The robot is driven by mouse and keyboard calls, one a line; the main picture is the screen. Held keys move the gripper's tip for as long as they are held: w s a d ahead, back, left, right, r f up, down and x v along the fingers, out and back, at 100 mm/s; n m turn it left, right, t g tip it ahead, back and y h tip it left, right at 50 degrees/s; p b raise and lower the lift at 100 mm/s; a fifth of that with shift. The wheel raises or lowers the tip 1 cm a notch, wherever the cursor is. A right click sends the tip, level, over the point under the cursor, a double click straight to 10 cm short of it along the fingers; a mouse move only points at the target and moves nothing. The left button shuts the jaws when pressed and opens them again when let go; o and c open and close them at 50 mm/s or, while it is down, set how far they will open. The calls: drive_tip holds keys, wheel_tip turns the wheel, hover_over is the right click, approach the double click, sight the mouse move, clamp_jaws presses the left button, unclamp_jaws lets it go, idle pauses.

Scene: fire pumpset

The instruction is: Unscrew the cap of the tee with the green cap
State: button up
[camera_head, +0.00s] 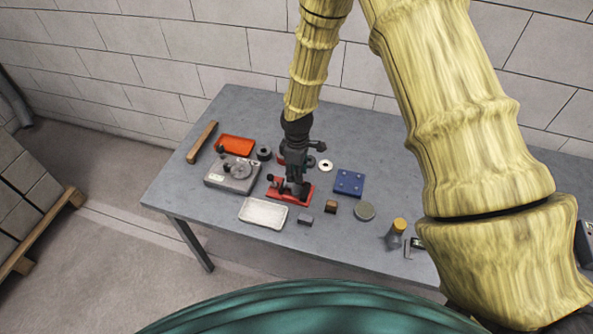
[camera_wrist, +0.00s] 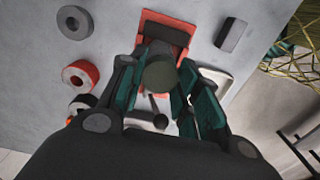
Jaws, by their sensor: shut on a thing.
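My gripper (camera_head: 296,165) points down over the red stand (camera_head: 290,190) near the middle of the table. In the wrist view my gripper (camera_wrist: 159,80) has its dark green fingers closed on both sides of a round olive-green cap (camera_wrist: 160,73). The cap sits in front of the red stand (camera_wrist: 164,28), which lies just beyond the fingertips. The tee's body is mostly hidden by the cap and fingers. In the head view the cap cannot be told apart from my dark gripper.
A grey fixture (camera_head: 232,174), orange tray (camera_head: 236,145) and wooden bar (camera_head: 201,142) stand left. A white tray (camera_head: 263,212) lies in front. Right are a blue plate (camera_head: 349,183), round disc (camera_head: 364,211) and yellow-topped part (camera_head: 399,225). The table's (camera_head: 180,190) left front corner is bare.

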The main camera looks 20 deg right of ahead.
drive_tip(key=n, duration=0.4)
drive_tip(key=shift+n+p, duration=0.3)
drive_tip(key=shift+p, duration=0.1)
drive_tip(key=n+p, duration=0.1)
drive_tip(key=n, duration=0.1)
drive_tip(key=shift+r+n, duration=0.1)
drive_tip(key=shift+n, duration=1.2)
drive_tip(key=shift+n+p, duration=0.4)
drive_tip(key=shift+p, duration=0.05)
drive_tip(key=n, duration=0.3)
drive_tip(key=shift+n, duration=0.4)
